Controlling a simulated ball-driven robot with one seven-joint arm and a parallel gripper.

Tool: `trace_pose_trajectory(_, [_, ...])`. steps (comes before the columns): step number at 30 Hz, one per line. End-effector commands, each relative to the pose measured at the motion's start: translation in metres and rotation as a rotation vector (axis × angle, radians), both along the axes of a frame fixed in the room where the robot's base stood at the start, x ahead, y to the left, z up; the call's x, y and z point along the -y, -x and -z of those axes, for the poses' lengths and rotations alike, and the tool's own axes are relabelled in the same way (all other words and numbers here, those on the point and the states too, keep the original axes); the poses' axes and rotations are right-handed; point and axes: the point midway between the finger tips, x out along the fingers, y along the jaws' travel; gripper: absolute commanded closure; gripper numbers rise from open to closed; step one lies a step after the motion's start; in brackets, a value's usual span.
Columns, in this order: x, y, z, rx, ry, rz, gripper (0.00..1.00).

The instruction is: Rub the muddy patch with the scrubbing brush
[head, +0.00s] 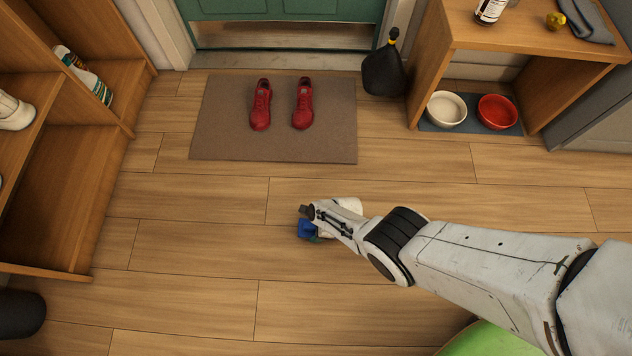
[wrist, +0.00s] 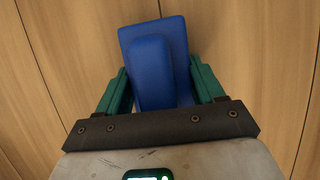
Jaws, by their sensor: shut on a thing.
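A blue scrubbing brush (wrist: 155,60) is held between the green fingers of my gripper (wrist: 162,88) in the wrist view. In the head view my gripper (head: 312,232) is low over the wood floor, in front of the mat, and the blue brush (head: 305,228) shows partly beneath it. The bristles are hidden, and I cannot tell whether they touch the floor. No muddy patch can be made out in either view; the arm and gripper cover part of the floor.
Red shoes (head: 282,104) stand on a brown mat (head: 225,130) before a green door (head: 280,8). A dark bag (head: 383,72) and a wooden table (head: 432,75) with bowls beneath are at upper right. A wooden shelf (head: 60,190) lines the left. The floor around my gripper is clear.

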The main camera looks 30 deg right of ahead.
Motion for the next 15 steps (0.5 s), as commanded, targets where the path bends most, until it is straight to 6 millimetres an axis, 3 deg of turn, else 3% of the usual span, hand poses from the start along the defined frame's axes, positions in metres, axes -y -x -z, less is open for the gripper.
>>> trace_pose_trajectory(15, [0.018, -0.023, 0.003, 0.005, 0.004, 0.004, 0.81])
